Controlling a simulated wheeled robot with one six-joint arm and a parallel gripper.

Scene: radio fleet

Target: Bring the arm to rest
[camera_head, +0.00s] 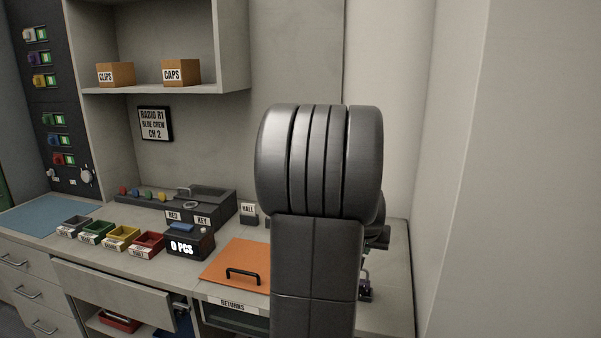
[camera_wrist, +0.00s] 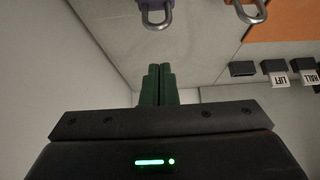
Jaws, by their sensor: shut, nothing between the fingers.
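My gripper (camera_wrist: 159,76) shows in the wrist view with its two green fingers together, shut and empty. The fingers point toward a pale counter, and nothing touches their tips. A purple padlock (camera_wrist: 155,14) lies beyond the tips at the top of that view, apart from them. In the head view my raised arm fills the middle and right of centre. It hides most of my gripper and part of the counter behind it.
A second padlock (camera_wrist: 250,12) is near the orange lid (camera_head: 238,262), which has a black handle. Small labelled blocks (camera_wrist: 276,72) stand on the counter. A black counter box (camera_head: 190,243) and coloured bins (camera_head: 122,237) are left. A wall (camera_head: 455,170) rises close on the right.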

